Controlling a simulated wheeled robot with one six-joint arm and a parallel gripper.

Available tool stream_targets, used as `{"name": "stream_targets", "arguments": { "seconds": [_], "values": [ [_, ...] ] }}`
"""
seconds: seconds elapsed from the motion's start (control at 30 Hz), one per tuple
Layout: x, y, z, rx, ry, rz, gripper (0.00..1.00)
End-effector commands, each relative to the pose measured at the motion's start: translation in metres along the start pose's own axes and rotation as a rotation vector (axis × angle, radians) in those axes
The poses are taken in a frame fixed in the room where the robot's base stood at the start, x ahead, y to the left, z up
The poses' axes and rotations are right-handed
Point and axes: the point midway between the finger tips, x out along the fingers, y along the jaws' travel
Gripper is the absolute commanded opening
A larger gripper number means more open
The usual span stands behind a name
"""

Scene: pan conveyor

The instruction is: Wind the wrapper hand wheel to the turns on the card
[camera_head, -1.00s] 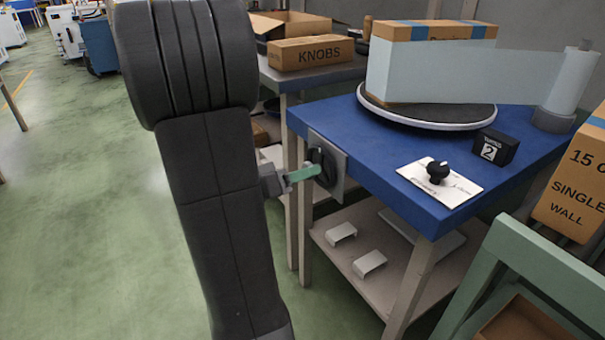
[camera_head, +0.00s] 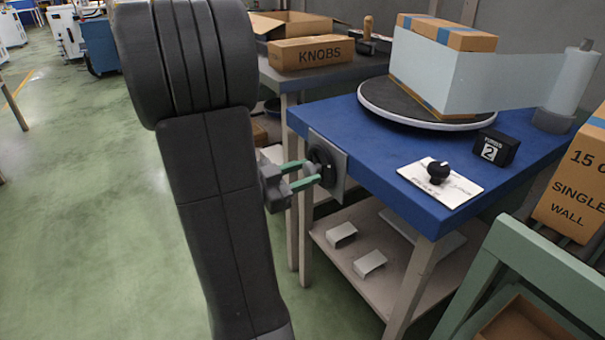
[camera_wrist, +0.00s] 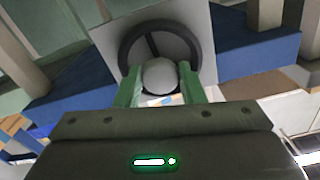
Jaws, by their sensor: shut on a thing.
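The black hand wheel (camera_head: 325,158) is on a grey plate at the side of the blue table. It also shows as a dark ring with a spoke in the wrist view (camera_wrist: 152,43). My gripper (camera_head: 314,174) reaches it from the left, its green fingers shut on the wheel's pale round knob (camera_wrist: 158,76). A black counter block (camera_head: 494,148) on the table reads 2. The white card (camera_head: 455,190) lies near the table's front, its writing too small to read, with a black knob (camera_head: 438,170) on it. A carton (camera_head: 445,36) partly wrapped in film stands on the turntable (camera_head: 378,103).
The film roll (camera_head: 576,85) stands at the table's right. A box marked KNOBS (camera_head: 311,53) is on a bench behind. A green frame (camera_head: 525,250) and a carton (camera_head: 575,185) stand at the right. Open floor (camera_head: 90,220) lies to the left.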

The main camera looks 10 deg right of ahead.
Motion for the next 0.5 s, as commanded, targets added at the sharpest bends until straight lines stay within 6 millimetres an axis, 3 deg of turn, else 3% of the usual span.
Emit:
{"name": "stream_targets", "arguments": {
  "seconds": [0.5],
  "values": [
    [-0.0001,-0.0014,-0.0017,0.151,-0.001,0.0,0.13]
  ]
}}
